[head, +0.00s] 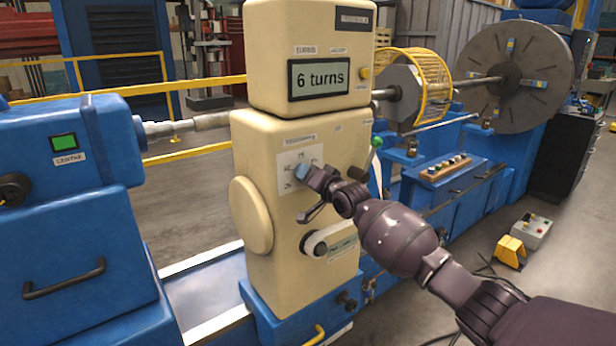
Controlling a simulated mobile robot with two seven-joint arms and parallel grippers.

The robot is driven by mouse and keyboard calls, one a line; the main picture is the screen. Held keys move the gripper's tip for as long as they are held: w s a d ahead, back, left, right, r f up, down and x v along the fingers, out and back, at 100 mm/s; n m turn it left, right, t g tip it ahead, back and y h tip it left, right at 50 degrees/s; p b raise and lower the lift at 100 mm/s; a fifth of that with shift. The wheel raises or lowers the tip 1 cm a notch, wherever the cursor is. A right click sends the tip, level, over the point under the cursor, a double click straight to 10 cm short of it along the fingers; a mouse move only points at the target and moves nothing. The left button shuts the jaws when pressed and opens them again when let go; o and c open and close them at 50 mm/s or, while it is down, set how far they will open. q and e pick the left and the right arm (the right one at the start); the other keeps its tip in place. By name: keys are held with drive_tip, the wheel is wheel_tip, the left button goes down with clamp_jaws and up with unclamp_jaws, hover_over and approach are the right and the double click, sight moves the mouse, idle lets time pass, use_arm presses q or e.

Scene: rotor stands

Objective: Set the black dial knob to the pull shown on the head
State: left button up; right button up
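The head is a cream machine housing (262,150) in two blocks, with a display (318,78) that reads "6 turns". On its front is a white dial plate (288,182) with printed marks, partly covered by my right gripper. My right gripper (303,173) reaches in from the right, its pale blue-grey tip against or just before the plate. The black dial knob cannot be made out there; the gripper may hide it. A dark bar-like part (310,213) shows just below the gripper. I cannot tell whether the fingers are open or shut. My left gripper is out of view.
A white crank-like knob (316,243) sits below the plate, and a green-tipped lever (376,142) is at the head's right side. A blue machine (70,230) stands left. A yellow cage (432,82) and a large grey disc (515,77) stand behind right.

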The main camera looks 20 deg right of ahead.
drive_tip(key=c, duration=0.3)
drive_tip(key=n, duration=0.5)
drive_tip(key=shift+n, duration=0.3)
drive_tip(key=n+p, duration=0.1)
drive_tip(key=n, duration=0.5)
drive_tip(key=shift+a, duration=0.1)
idle(0.4)
drive_tip(key=o, duration=0.9)
drive_tip(key=shift+s, duration=0.2)
